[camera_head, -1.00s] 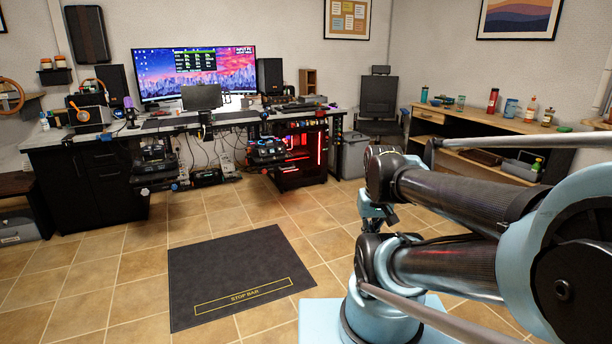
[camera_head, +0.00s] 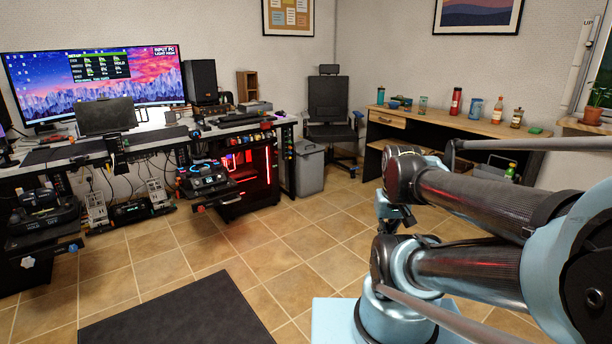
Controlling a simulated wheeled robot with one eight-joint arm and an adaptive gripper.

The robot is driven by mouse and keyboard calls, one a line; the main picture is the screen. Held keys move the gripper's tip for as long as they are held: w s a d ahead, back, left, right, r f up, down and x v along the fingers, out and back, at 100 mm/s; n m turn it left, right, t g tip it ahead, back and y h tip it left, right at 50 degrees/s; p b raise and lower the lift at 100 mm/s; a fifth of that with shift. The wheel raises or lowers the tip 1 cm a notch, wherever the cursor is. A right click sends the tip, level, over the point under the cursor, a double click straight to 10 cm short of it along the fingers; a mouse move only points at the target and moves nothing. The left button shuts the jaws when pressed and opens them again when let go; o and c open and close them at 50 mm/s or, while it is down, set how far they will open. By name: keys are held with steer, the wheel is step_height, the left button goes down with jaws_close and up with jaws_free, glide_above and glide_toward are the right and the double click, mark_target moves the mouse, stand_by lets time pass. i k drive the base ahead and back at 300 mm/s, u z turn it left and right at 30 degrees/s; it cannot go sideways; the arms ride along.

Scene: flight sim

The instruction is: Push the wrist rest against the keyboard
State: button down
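A dark keyboard (camera_head: 237,120) lies on the right part of the long black desk (camera_head: 290,121), between the right speaker and the desk's right end. I cannot make out the wrist rest for certain at this distance, nor any gap between it and the keyboard. My arm is folded at the right of the view, well in front of the desk and far from the keyboard. My gripper (camera_head: 400,217) seems to hang below the wrist, small, dark and partly hidden by the arm. I cannot tell whether its fingers are open or shut.
A black floor mat (camera_head: 180,318) lies before the desk on open tiled floor. A glowing PC case (camera_head: 247,178) and a grey bin (camera_head: 309,170) stand at the desk's right end. A dark chair (camera_head: 331,112) and a wooden-topped bench (camera_head: 455,121) with bottles stand beyond.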

mark_target(249, 122)
steer(key=z, duration=0.1)
steer(key=i, duration=1.45)
steer(key=u, duration=0.3)
steer(key=i, duration=1.35)
steer(key=u, duration=0.75)
steer(key=i, duration=1.1)
steer(key=u, duration=0.35)
